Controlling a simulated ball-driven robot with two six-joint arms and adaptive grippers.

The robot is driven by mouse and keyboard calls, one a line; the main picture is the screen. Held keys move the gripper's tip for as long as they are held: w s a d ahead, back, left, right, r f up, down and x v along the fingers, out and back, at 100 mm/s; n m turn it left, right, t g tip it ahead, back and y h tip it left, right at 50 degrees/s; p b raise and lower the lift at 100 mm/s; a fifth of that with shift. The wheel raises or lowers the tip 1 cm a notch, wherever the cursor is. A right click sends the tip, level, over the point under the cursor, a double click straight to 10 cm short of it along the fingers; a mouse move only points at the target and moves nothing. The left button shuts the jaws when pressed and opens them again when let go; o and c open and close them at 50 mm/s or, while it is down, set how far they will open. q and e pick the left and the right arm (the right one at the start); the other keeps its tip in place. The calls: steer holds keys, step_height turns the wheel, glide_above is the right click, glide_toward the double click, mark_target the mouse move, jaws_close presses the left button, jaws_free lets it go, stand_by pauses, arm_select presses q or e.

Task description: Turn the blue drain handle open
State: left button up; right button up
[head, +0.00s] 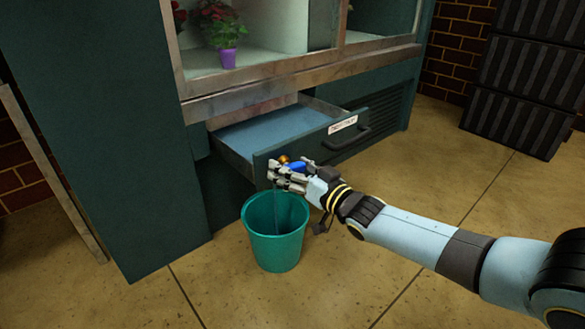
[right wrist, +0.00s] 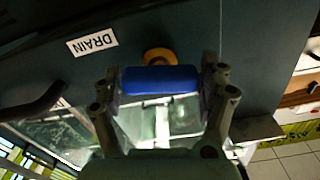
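The blue drain handle (head: 296,166) sits at a brass fitting (head: 284,159) on the front of the pulled-out drawer, partly hidden by my right gripper (head: 279,177). In the right wrist view the blue handle (right wrist: 160,79) lies crosswise between the two fingers, one at each end, and the gripper looks shut on it. The brass fitting (right wrist: 158,57) shows just beyond the handle. A white DRAIN label (right wrist: 92,42) is on the dark panel beside it. A thin pale streak runs down from near my fingers into the bucket. My left gripper is not in view.
A teal bucket (head: 274,247) stands on the floor under the handle. The drawer (head: 265,130) has a blue inside, a label and a dark pull handle (head: 347,140). Stacked black crates (head: 515,110) stand at the right. The floor in front is clear.

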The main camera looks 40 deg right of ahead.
steer(key=c, duration=0.7)
steer(key=shift+r+n+p, duration=0.15)
steer(key=shift+n+p, duration=0.3)
steer(key=shift+n, duration=0.85)
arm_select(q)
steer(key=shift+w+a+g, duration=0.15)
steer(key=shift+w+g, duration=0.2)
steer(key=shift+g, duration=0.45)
arm_select(e)
steer(key=shift+f, duration=0.2)
steer(key=o, duration=1.1)
steer(key=shift+o, duration=0.2)
steer(key=shift+s, duration=0.1)
steer(key=s, duration=1.2)
steer(key=shift+d, duration=0.45)
